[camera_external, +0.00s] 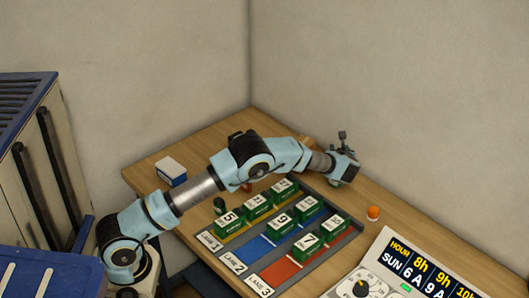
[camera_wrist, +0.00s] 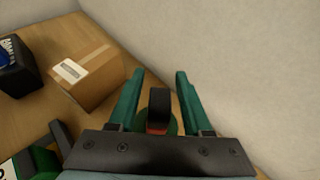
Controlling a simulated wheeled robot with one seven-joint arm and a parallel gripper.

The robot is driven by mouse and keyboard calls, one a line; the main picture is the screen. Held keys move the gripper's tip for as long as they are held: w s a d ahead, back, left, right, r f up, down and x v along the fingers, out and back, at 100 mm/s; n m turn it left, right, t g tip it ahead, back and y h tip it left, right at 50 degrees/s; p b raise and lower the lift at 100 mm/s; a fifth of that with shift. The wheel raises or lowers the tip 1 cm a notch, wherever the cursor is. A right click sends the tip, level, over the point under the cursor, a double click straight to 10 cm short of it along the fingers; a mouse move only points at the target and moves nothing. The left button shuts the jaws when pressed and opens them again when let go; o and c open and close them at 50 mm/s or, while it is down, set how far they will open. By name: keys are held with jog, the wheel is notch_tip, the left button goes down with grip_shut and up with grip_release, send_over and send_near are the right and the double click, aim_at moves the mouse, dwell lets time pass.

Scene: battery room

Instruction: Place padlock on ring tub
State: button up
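My gripper (camera_external: 343,172) is low over the far right part of the table, past the lane board. In the wrist view its two green fingers (camera_wrist: 158,90) stand apart. Between them is a black upright piece with a red part at its base, perhaps the padlock (camera_wrist: 159,103). Gaps show between it and both fingers. A round green shape, perhaps the ring tub (camera_wrist: 173,126), shows just behind and below it; the palm hides its near part. I cannot tell whether the two touch. In the external view the gripper hides this spot.
A cardboard box (camera_wrist: 88,77) stands left of my gripper, with a black box (camera_wrist: 15,68) beyond it. The lane board (camera_external: 270,243) holds several green numbered blocks (camera_external: 307,243). An orange ball-like thing (camera_external: 373,212) lies near a display panel (camera_external: 410,270). Walls close off the back.

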jog(key=shift+o, duration=0.2)
jog(key=shift+r, duration=0.25)
jog(key=b+v, duration=0.3)
jog(key=v, duration=0.9)
